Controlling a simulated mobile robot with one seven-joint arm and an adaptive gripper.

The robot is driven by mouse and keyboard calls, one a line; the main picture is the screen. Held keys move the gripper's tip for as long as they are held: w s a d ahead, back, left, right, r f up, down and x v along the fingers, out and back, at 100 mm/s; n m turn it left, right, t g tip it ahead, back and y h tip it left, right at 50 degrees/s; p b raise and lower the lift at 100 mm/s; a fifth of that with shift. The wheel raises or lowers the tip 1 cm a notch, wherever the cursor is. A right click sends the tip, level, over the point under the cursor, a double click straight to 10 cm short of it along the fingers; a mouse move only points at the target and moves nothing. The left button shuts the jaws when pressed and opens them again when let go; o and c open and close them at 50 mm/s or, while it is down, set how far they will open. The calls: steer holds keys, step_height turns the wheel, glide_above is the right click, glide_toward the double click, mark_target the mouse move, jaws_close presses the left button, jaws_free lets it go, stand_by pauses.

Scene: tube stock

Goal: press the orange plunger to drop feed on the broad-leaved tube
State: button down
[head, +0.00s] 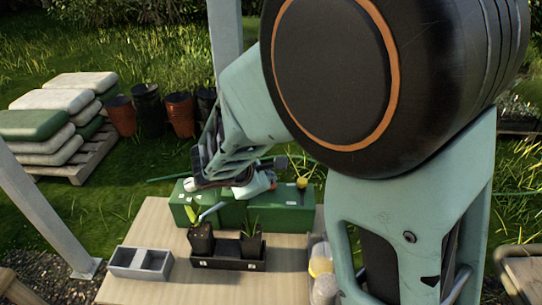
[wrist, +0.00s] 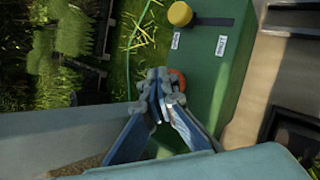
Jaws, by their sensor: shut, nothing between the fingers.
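The orange plunger (wrist: 177,80) shows in the wrist view as a rounded orange cap on the green box (wrist: 208,60). My gripper (wrist: 158,76) is shut and empty, its fingertips just left of the cap and partly covering it; I cannot tell whether they touch it. In the head view my arm hides part of the green box (head: 293,215), and the orange cap (head: 272,186) shows only in part. A tube with a broad yellow-green leaf (head: 191,214) stands left in the black tray (head: 228,264). A tube with narrow leaves (head: 251,243) stands at right.
A yellow knob (head: 302,183) stands on the box's right part; it also shows in the wrist view (wrist: 180,14). A pale spout (head: 211,211) reaches over the left tube. A grey divided bin (head: 140,262) stands left on the table (head: 150,217). Clear jars (head: 322,270) stand right.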

steer(key=shift+r+p, duration=0.7)
steer(key=shift+r, duration=0.4)
step_height(320, 180, up, 5)
steer(key=p, duration=0.3)
steer(key=shift+p, duration=0.4)
